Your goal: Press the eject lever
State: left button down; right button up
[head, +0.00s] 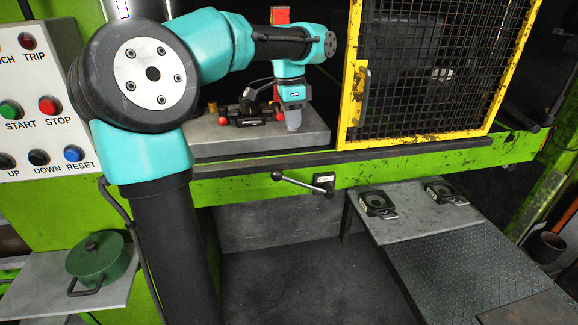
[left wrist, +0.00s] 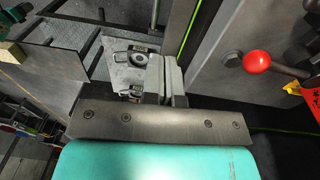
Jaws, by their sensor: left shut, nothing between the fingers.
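A lever (head: 298,184) with a dark ball knob sticks out to the left from a small labelled plate (head: 324,182) on the green front beam. The label is too small to read, so I cannot tell for sure that it is the eject lever. My left gripper (head: 293,122) points down over the grey press bed, above and behind this lever and apart from it. Its grey fingers (left wrist: 166,78) are together and empty in the left wrist view. A red ball knob (left wrist: 257,62) shows there to the right of the fingers, not touching them. My right gripper is not in view.
Red-knobbed clamps (head: 240,118) sit on the press bed (head: 225,140) beside my left gripper. A yellow mesh guard (head: 355,90) stands to the right. A button panel (head: 35,90) and a green pot (head: 98,260) are at left. Two black devices (head: 377,204) lie on a table.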

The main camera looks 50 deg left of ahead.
pick_arm(q)
send_over(290, 166)
jog(key=d, duration=0.2)
notch_tip(290, 166, down, 10)
jog(key=f, duration=0.1)
jog(key=s+f, duration=0.1)
jog(key=shift+a+f, duration=0.2)
jog(key=shift+f, duration=0.1)
jog(key=shift+s+f, duration=0.25)
jog(key=shift+f, duration=0.15)
